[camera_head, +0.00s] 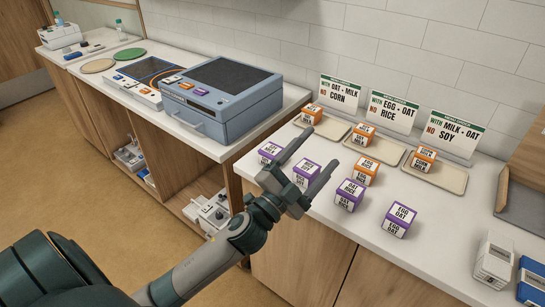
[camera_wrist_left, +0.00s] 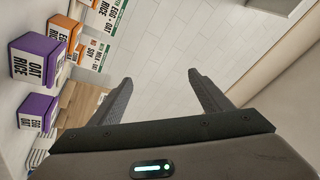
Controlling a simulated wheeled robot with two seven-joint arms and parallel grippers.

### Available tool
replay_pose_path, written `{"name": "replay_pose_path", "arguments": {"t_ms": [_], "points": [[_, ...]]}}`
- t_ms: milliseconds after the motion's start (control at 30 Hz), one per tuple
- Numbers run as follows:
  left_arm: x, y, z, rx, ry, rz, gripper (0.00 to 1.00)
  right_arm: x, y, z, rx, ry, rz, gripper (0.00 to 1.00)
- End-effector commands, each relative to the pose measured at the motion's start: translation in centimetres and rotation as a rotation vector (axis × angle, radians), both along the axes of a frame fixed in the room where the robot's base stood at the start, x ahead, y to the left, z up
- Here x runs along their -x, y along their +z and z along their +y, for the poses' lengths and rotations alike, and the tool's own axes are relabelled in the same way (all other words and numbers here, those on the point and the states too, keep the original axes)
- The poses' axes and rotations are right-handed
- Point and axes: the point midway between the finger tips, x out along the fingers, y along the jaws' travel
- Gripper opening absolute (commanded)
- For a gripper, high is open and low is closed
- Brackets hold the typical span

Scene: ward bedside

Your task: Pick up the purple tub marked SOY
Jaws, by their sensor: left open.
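Several purple tubs stand on the white counter in the head view. The far-left purple tub (camera_head: 270,152) and the one beside my gripper (camera_head: 306,172) have lettering too small to read surely; either may say SOY. The other purple tubs read OAT RICE (camera_head: 349,195) and EGG OAT (camera_head: 398,220); these two also show at the left of the left wrist view (camera_wrist_left: 36,60) (camera_wrist_left: 37,112). My left gripper (camera_head: 324,147) is open, reaching over the counter's front edge, its fingers partly overlapping the second tub in the picture. Nothing shows between its fingers in the left wrist view (camera_wrist_left: 160,88).
Behind stand orange tubs (camera_head: 364,171), some on beige trays (camera_head: 436,173), with sign cards (camera_head: 392,111) against the tiled wall. A blue-grey box (camera_head: 222,96) stands on the left counter. White and blue packs (camera_head: 493,260) stand at right. Bare counter lies in front of the purple tubs.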

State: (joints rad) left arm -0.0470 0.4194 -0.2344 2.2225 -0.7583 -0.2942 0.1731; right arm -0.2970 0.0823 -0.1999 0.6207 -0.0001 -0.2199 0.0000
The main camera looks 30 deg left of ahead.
Motion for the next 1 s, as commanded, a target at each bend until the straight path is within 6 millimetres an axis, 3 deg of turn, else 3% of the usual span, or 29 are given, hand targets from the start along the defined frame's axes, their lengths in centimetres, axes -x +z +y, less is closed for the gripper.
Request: {"name": "replay_pose_path", "arguments": {"t_ms": [33, 100, 267, 400, 567, 667, 767, 867, 1000], "points": [[-0.3, 2.1, -1.1, -0.070, -0.047, -0.077, 0.72, 0.0, 0.0, 0.1, -0.001, 0.000, 0.000, 0.31], [-0.3, 4.5, -3.0, -0.174, -0.124, -0.180, 0.72, 0.0, 0.0, 0.1, -0.001, -0.001, 0.000, 0.31], [0.4, 7.5, -7.5, -0.448, -0.306, -0.375, 0.72, 0.2, 0.0, 0.2, -0.003, -0.001, 0.002, 0.31], [1.1, 7.4, -10.3, -0.716, -0.462, -0.482, 0.72, 0.2, 0.0, 0.5, -0.005, -0.002, 0.002, 0.31], [1.0, 4.9, -11.2, -1.045, -0.627, -0.523, 0.72, 0.3, 0.0, 0.5, -0.006, -0.001, 0.003, 0.31], [0.2, 2.7, -10.0, -1.257, -0.717, -0.497, 0.72, 0.4, 0.0, 0.5, -0.005, -0.001, 0.004, 0.31], [-0.9, 0.6, -7.4, -1.468, -0.794, -0.429, 0.72, 0.4, 0.0, 0.5, -0.005, -0.001, 0.004, 0.31], [-2.2, -1.1, -3.5, -1.671, -0.855, -0.319, 0.72, 0.4, 0.0, 0.5, -0.004, -0.002, 0.004, 0.31], [-3.9, -2.0, 3.9, -1.925, -0.904, -0.089, 0.72, 0.4, 0.0, 0.3, -0.003, -0.001, 0.005, 0.31]]}}
